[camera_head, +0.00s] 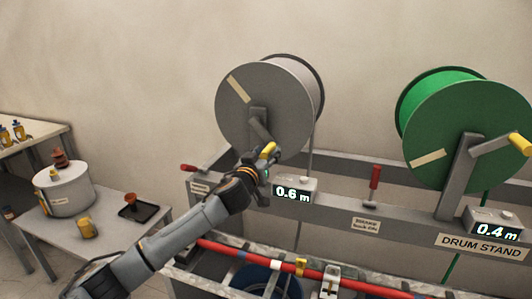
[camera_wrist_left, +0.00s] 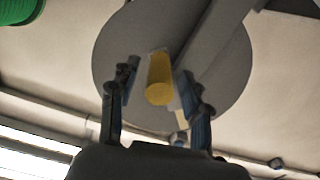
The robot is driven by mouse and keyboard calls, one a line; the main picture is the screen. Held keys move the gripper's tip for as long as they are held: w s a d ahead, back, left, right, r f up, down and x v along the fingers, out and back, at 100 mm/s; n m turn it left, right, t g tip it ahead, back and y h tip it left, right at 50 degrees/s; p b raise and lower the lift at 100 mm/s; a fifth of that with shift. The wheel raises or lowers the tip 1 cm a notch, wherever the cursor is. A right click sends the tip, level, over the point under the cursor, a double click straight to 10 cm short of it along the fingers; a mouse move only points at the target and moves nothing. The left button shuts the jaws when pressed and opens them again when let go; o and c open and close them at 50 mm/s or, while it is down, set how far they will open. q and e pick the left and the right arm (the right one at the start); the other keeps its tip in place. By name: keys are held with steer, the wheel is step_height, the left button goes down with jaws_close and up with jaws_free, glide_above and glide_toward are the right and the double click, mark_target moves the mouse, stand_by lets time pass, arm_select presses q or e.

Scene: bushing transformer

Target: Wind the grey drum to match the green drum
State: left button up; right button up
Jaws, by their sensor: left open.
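The grey drum (camera_head: 262,108) stands at the centre of the head view on the drum stand (camera_head: 350,212); a pale strip is on its upper left face. Its display (camera_head: 292,193) reads 0.6 m. The green drum (camera_head: 442,135) is at the right, its strip at lower left, and its display (camera_head: 490,231) reads 0.4 m. My left gripper (camera_head: 265,160) is at the grey drum's yellow crank handle (camera_head: 267,150). In the left wrist view the handle (camera_wrist_left: 159,78) lies between the open fingers (camera_wrist_left: 157,95), with gaps on both sides. My right gripper is not in view.
A red lever (camera_head: 374,184) stands on the stand between the drums, above a brake label. The green drum has its own yellow handle (camera_head: 515,145). A side table at left holds a white pot (camera_head: 66,190), a yellow item (camera_head: 86,228) and a dark tray (camera_head: 131,212).

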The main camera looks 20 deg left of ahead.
arm_select(q)
jaws_close()
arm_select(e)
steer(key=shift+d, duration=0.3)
arm_select(q)
steer(key=shift+d+r, duration=0.1)
steer(key=shift+d, duration=0.05)
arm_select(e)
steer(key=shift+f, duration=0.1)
